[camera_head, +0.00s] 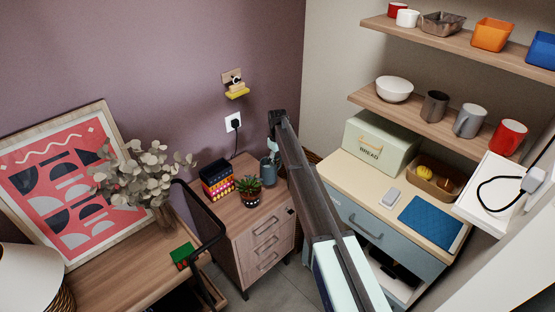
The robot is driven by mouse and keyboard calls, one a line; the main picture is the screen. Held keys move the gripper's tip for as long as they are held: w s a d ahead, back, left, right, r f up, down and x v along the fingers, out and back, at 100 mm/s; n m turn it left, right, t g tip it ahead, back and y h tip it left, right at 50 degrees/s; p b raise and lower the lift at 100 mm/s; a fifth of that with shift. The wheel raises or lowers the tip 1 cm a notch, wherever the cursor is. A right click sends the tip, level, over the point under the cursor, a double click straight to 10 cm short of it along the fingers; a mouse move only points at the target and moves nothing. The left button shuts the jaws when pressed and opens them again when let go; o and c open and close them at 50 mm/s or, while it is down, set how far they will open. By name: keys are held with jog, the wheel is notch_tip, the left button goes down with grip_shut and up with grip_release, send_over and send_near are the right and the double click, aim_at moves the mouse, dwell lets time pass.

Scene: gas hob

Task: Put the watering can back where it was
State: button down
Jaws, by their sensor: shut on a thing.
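The watering can is most likely the small blue-grey vessel (268,172) at the back right of the wooden drawer cabinet (264,232). My gripper (273,149) hangs down from the far end of my arm, just above and against this vessel, and is shut on it. The fingers are small and partly merged with the vessel, so the exact grip is hard to see. I cannot tell whether the vessel's base touches the cabinet top. My arm hides what lies just to its right.
A succulent pot (248,196) and a colourful patterned box (216,180) stand left of the vessel. A wall socket with a plug (234,123) is behind. A vase of leaves (162,213) stands further left. A bread box (381,145) is on the right counter.

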jog(key=shift+f, duration=0.4)
jog(key=shift+f+b, duration=0.2)
jog(key=shift+b, duration=0.1)
jog(key=shift+c, duration=2.2)
grip_release()
